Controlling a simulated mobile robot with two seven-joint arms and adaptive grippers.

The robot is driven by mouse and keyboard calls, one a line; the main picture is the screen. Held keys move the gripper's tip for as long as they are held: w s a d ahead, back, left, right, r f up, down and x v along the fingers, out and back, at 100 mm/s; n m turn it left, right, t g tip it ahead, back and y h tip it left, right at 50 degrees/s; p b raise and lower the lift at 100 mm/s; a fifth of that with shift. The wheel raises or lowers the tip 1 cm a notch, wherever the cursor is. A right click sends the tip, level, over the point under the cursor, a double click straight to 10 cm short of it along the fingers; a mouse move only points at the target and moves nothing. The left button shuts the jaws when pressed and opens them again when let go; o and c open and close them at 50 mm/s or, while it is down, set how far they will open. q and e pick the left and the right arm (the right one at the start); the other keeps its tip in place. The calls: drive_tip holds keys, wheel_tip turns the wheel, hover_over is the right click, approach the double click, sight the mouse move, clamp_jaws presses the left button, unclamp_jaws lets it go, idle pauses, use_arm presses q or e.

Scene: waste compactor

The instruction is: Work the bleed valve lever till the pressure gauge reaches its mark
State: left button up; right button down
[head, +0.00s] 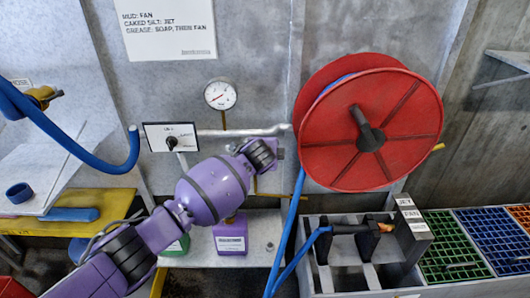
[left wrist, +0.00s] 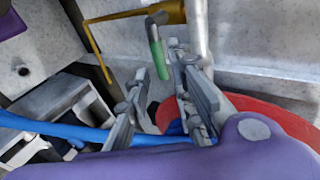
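The round white pressure gauge (head: 221,94) is on the back wall; its needle is too small to read against a mark. My left gripper (head: 262,153) is up by the wall pipe, right of and below the gauge. In the left wrist view, the bleed valve lever has a green grip (left wrist: 155,55) and hangs from a brass pipe (left wrist: 135,15). My left gripper's fingers (left wrist: 158,70) are apart, with the green grip between them; I cannot tell whether they touch it. In the head view the lever is hidden behind the gripper. My right gripper is not in view.
A red hose reel (head: 370,125) stands close to the right of my left gripper, with a blue hose (head: 288,232) hanging down. A black knob (head: 171,143) on a white plate is to the left. A purple jug (head: 231,238) stands below.

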use_arm(q)
drive_tip(key=v, duration=0.7)
drive_tip(key=shift+s, duration=0.15)
drive_tip(key=d+r+n+t+h, duration=0.1)
drive_tip(key=d+r+h, duration=0.1)
drive_tip(key=d+r, duration=0.2)
drive_tip(key=s+f+n+h, duration=0.2)
drive_tip(key=s+f+n, duration=0.1)
drive_tip(key=s, duration=0.1)
drive_tip(key=s+a+f+n+y+p, duration=0.1)
drive_tip(key=s+a+f+n, duration=0.4)
drive_tip(key=s+a+f, duration=0.5)
drive_tip(key=s+a+f+n+y+p, duration=0.1)
drive_tip(key=s+a+f+n, duration=0.6)
drive_tip(key=s, duration=0.5)
drive_tip(key=s+a+f+g+y, duration=0.1)
drive_tip(key=s+f, duration=0.3)
drive_tip(key=s, duration=0.4)
drive_tip(key=s+a+f+n+g+y+p, duration=0.1)
drive_tip(key=s+a+f, duration=0.3)
drive_tip(key=s, duration=0.5)
drive_tip(key=s+a+f+n+g+y, duration=0.1)
drive_tip(key=s+a+f, duration=0.2)
drive_tip(key=s, duration=0.6)
drive_tip(key=shift+f, duration=0.9)
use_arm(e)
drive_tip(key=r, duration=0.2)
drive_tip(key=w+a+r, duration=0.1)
